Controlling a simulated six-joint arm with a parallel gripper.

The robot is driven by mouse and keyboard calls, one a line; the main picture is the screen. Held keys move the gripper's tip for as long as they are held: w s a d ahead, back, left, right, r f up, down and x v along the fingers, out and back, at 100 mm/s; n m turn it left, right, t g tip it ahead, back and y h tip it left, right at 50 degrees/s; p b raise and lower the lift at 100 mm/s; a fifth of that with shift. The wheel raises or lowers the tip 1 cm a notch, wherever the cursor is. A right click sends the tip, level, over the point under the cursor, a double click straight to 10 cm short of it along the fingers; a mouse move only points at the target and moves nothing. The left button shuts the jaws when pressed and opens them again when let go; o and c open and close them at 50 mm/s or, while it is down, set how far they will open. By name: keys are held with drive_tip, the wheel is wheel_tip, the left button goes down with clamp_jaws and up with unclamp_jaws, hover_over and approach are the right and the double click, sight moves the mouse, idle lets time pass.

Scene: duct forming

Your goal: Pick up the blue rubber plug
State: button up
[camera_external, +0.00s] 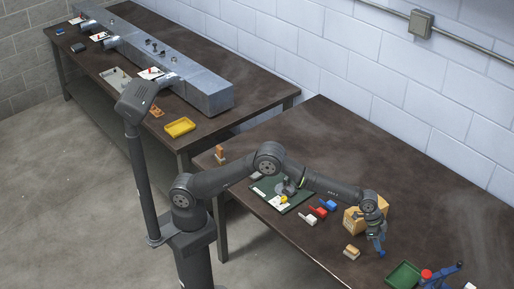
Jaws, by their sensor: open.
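A small blue piece (382,253), which looks like the blue rubber plug, is on the dark table at the right. My gripper (378,245) points down just above it; at this size I cannot tell whether the fingers are around it or apart from it. My gripper is open. The fingertips are too small to make out clearly.
A cardboard box (352,222) stands close behind my gripper. A wood-coloured block (351,252) lies to its left. A green tray (403,276) and a blue tool with a red knob (427,274) are at front right. Red, white and blue pieces (318,212) lie left.

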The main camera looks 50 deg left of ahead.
sight(383, 252)
drive_tip(key=shift+x, duration=2.55)
clamp_jaws()
